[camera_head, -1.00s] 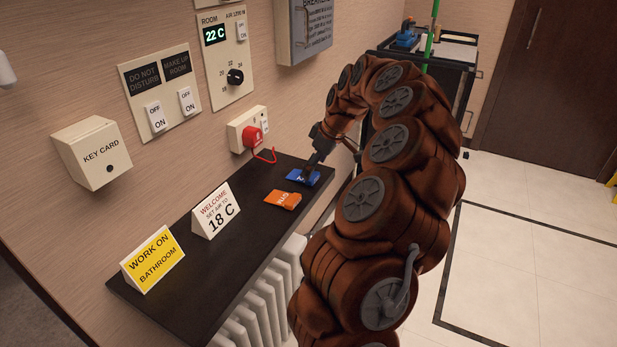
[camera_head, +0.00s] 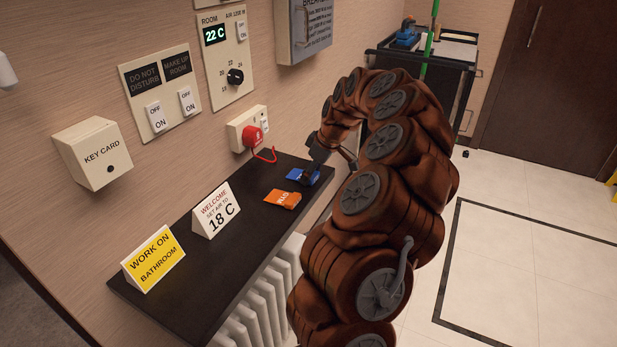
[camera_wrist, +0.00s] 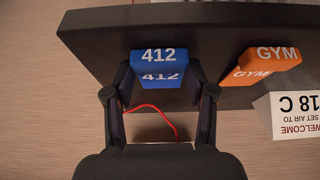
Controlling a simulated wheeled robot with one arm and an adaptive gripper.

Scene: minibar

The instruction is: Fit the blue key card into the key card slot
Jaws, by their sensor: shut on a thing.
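The blue key card (camera_head: 303,176) lies at the far end of the dark shelf in the head view. In the wrist view the blue key card (camera_wrist: 159,68) carries the number 412 and sits between the two finger tips. My gripper (camera_wrist: 160,88) is shut on it; in the head view my gripper (camera_head: 310,178) is at the card, which it partly hides. The key card slot is a white box (camera_head: 92,152) on the wall at the left, marked KEY CARD. Its opening cannot be made out.
An orange GYM card (camera_head: 283,198) lies beside the blue one on the shelf (camera_head: 215,262). A white 18 C sign (camera_head: 217,211) and a yellow sign (camera_head: 153,258) stand further left. A red plug (camera_head: 252,137) with its cord is on the wall socket behind.

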